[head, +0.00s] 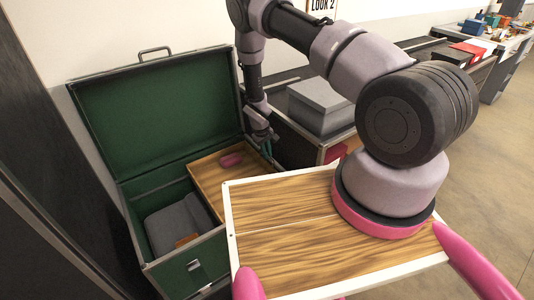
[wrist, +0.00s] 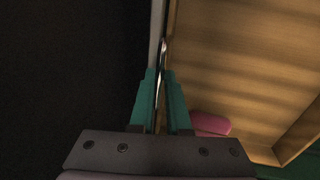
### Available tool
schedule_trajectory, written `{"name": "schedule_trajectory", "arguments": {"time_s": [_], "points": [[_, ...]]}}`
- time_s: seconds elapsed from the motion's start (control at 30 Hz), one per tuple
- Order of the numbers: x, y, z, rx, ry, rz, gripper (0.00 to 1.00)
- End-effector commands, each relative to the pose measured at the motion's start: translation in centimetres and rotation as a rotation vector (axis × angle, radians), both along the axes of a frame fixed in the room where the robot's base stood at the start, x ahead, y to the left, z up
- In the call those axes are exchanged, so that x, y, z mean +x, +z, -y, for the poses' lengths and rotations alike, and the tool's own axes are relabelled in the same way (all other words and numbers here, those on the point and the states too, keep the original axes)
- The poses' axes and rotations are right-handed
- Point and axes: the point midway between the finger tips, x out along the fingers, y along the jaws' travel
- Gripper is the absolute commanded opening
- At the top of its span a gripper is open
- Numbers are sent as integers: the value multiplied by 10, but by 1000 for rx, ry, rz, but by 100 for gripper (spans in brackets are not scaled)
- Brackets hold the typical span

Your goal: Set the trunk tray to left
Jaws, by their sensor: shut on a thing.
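The open trunk (head: 137,96) has a green lining and stands at the left in the head view, its lid raised. The wooden trunk tray (head: 208,177) sits at the right side of the trunk's opening, with a pink object (head: 231,160) in it. My gripper (head: 266,143) is at the tray's right edge. In the wrist view my gripper's teal fingers (wrist: 160,78) are shut on the thin tray wall. The tray floor (wrist: 235,65) and the pink object (wrist: 211,124) show to the right. The fingertips are small and partly hidden in the head view.
The left part of the trunk is uncovered and shows a dark grey folded item (head: 180,223) and a small orange-brown item (head: 186,240) below. A dark case with grey boxes (head: 318,105) stands right of the trunk. A dark panel (head: 45,170) rises close at the left.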

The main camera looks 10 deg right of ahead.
Motion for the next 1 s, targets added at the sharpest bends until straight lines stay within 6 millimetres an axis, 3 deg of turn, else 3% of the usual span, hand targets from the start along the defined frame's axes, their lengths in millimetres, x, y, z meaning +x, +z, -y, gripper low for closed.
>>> {"name": "schedule_trajectory", "arguments": {"time_s": [0.27,0.47,1.0], "points": [[-1,0,-4,0,0,0,0],[-10,0,-26,0,4,-1,0],[-66,0,-156,0,7,-2,0]]}}
